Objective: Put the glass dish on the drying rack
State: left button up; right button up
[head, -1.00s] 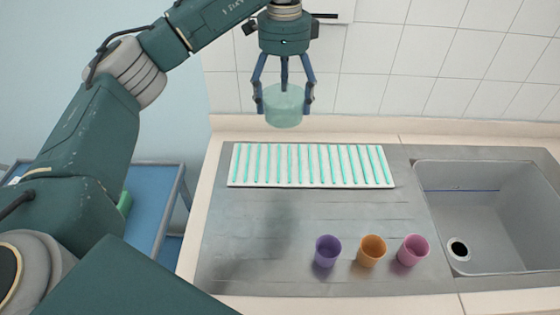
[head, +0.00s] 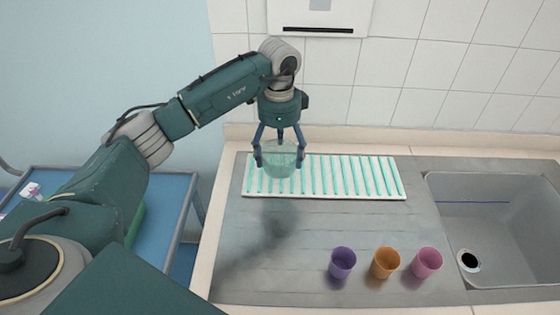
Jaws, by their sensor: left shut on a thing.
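The glass dish (head: 280,164) is a clear, greenish, round cup in the head view. My left gripper (head: 279,160) points down and is shut on the dish, with its blue fingers around the sides. The drying rack (head: 330,195) is a flat white rack with several teal ribs, lying at the back of the metal drainboard. In the picture the dish overlaps the left part of the rack. It seems held above the rack, since a shadow falls on the drainboard in front. My right gripper is out of the picture.
A purple cup (head: 342,263), an orange cup (head: 385,263) and a pink cup (head: 427,262) stand at the front of the drainboard (head: 300,235). A sink (head: 490,215) is at the right. A blue cart (head: 165,210) stands at the left. The tiled wall is behind.

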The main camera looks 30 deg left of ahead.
aim_at(280, 163)
pick_arm(q)
notch_tip(280, 163, down, 4)
jog(key=shift+f+p, duration=0.1)
jog(key=shift+p, duration=0.5)
jog(key=shift+f, duration=0.25)
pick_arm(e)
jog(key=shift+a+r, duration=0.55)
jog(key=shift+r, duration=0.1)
pick_arm(q)
jog(key=shift+f, duration=0.15)
jog(key=o, duration=1.3)
jog(key=shift+o, duration=0.2)
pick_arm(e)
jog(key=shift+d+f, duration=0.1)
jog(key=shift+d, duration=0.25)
